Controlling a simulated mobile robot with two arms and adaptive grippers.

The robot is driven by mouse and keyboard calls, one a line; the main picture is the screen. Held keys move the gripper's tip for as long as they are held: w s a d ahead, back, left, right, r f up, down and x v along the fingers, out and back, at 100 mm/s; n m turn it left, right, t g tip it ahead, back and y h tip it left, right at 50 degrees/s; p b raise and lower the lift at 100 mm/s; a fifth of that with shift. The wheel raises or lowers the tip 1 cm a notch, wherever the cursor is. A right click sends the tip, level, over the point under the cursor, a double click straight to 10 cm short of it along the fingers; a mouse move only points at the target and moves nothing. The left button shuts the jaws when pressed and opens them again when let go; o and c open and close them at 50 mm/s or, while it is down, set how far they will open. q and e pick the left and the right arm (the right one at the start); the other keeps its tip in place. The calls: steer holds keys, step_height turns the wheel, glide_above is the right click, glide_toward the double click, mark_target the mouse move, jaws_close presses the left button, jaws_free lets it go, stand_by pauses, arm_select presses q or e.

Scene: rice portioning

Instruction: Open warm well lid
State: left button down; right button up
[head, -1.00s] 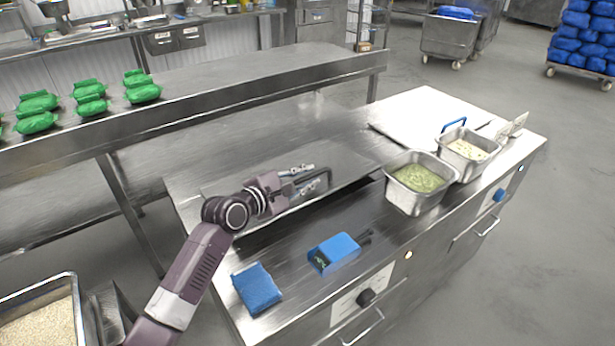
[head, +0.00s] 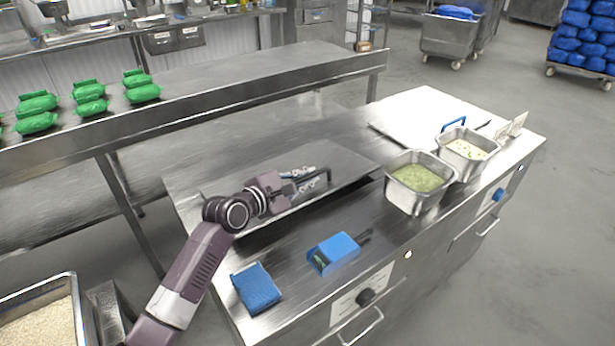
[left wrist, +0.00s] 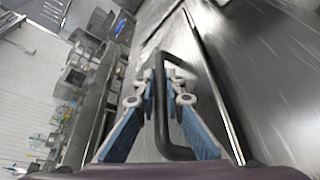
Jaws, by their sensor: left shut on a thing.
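The warm well lid (head: 338,160) is a flat steel plate on the counter, with a dark bar handle (head: 327,177) near its front edge. A narrow dark gap shows under the lid's front right edge; the inside of the well is hidden. My left gripper (head: 306,181) is at the handle. In the left wrist view, the blue-padded fingers of my left gripper (left wrist: 161,95) are shut on the black handle (left wrist: 160,70), one on each side of it. My right gripper is not in view.
A blue box-like device (head: 335,252) and a blue cloth (head: 256,288) lie on the counter in front of the lid. Steel pans of green food (head: 418,203) and pale food (head: 465,171) stand at the right. A raised shelf (head: 230,92) with green bags runs behind.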

arm_select(q)
steer(key=shift+w+a+r+p, duration=0.2)
steer(key=shift+r+p, duration=0.1)
steer(key=shift+r, duration=0.3)
steer(key=shift+w+r+p, duration=0.2)
steer(key=shift+r+p, duration=0.45)
steer(key=shift+p, duration=0.1)
steer(key=w+a+r+n+g+p, duration=0.1)
steer(key=w+a+r+n+p, duration=0.1)
steer(key=w+r+p, duration=0.1)
steer(key=w+a+r+n+g+h+p, duration=0.1)
steer(key=w+a+r+n+g+p, duration=0.1)
steer(key=r+p, duration=0.4)
steer(key=shift+w+a+n+p, duration=0.35)
steer(key=shift+w+n+p, duration=0.05)
steer(key=shift+w+p, duration=0.25)
